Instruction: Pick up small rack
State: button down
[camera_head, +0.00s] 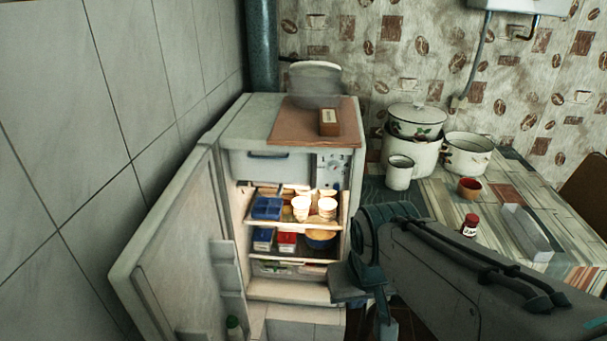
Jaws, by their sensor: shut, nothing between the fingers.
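I cannot tell for certain which thing is the small rack. A narrow whitish open holder (527,232) lies on the table at the right, beyond my arm. A small blue compartmented tray (267,208) sits on the upper fridge shelf at the left. Pale door racks (226,262) line the inside of the open fridge door. My gripper (372,302) is shut and empty. It hangs in front of the fridge's right edge, apart from all of these, and its fingertips are hard to make out.
The open fridge (293,287) holds cups, a bowl and small boxes. Its door (165,255) swings out to the left. A brown box (329,122) stands on top. The table (430,200) carries enamel pots (412,155), a white mug (399,172), a brown cup (469,187) and a red jar (469,226).

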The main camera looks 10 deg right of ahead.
aim_at(525, 231)
jog(key=z, duration=1.7)
